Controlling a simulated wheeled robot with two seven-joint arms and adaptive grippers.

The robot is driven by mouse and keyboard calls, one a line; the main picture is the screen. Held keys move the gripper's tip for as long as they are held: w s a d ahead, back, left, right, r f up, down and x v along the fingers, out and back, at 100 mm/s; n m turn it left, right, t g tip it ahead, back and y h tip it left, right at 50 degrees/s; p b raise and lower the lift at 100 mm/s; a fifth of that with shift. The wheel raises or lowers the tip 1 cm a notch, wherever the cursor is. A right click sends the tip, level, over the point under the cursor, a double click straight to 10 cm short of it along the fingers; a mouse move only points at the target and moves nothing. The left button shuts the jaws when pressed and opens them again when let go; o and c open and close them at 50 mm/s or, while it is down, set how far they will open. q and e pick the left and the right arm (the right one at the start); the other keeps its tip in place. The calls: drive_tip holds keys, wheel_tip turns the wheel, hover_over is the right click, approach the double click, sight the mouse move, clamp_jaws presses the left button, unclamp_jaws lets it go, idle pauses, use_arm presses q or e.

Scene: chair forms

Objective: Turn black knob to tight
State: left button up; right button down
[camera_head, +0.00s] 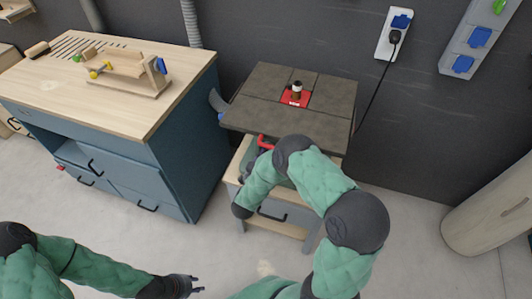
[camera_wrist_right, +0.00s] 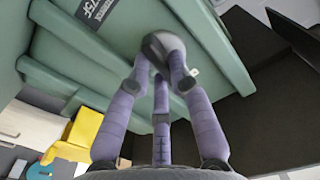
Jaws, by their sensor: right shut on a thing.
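The black knob (camera_wrist_right: 165,47) sits on the green machine body (camera_wrist_right: 205,70) in the right wrist view. My right gripper (camera_wrist_right: 160,82) is shut on it, with its purple-grey fingers on either side of the knob and another between them. The fingertips cover part of the knob, and its tightness cannot be told. In the head view my right arm reaches under the dark tabletop of the router table (camera_head: 255,115), and hides the knob and most of the right gripper. My left gripper (camera_head: 196,284) is open and empty, low over the floor.
A blue workbench (camera_head: 165,100) with a wooden top stands left of the router table. A power strip (camera_head: 394,35) with a black cable hangs on the wall behind. A wooden cylinder (camera_head: 490,210) stands at the right. Floor in front is clear.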

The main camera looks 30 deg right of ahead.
drive_tip(key=shift+n+p, duration=0.35)
drive_tip(key=shift+n, duration=0.75)
drive_tip(key=c, duration=1.1)
unclamp_jaws()
drive_tip(key=v, duration=1.2)
